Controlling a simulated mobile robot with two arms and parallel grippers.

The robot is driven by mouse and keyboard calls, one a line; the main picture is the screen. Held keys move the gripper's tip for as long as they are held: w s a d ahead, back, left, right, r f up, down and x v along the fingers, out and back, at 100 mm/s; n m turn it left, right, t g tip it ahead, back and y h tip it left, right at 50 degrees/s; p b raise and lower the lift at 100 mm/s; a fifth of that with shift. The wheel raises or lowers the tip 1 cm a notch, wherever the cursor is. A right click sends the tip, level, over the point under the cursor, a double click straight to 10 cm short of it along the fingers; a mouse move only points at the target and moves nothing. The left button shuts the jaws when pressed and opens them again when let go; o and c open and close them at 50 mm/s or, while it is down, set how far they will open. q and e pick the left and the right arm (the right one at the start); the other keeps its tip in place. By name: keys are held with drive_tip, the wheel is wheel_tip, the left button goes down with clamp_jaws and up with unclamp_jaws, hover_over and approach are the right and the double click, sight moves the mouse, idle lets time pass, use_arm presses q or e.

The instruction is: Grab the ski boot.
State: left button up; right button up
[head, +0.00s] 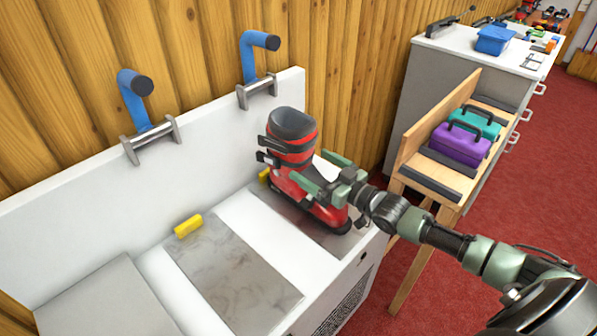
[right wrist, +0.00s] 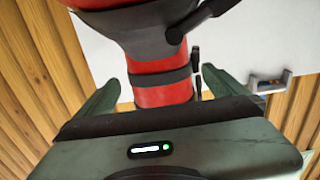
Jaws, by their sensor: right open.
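The ski boot (head: 292,139) is red with a black cuff and black buckles. It stands upright on the right grey plate of the white bench in the head view. My right gripper (head: 318,172) is open at the boot's right side, with its green fingers on either side of the lower shaft. In the right wrist view the red and black boot (right wrist: 163,82) fills the space between the two spread fingers, and a gap shows beside the right one. Contact cannot be told. My left gripper is in neither view.
The white bench (head: 265,225) has a second grey plate (head: 235,280), yellow blocks (head: 188,226) and blue hooked handles (head: 135,95) on its back panel. A wooden bench (head: 430,173) at right carries a purple case (head: 461,145) and a teal case (head: 481,122).

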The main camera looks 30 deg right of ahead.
sight(308, 160)
drive_tip(key=x, duration=0.4)
drive_tip(key=shift+w+r, duration=0.1)
drive_tip(key=shift+r, duration=0.1)
drive_tip(key=shift+w, duration=0.35)
drive_tip(key=shift+w+a, duration=0.15)
drive_tip(key=shift+w, duration=0.1)
drive_tip(key=c, duration=1.6)
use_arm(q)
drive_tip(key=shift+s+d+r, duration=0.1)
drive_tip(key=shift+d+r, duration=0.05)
use_arm(e)
drive_tip(key=shift+w+r, duration=0.1)
drive_tip(key=shift+r, duration=0.1)
drive_tip(key=shift+c, duration=1)
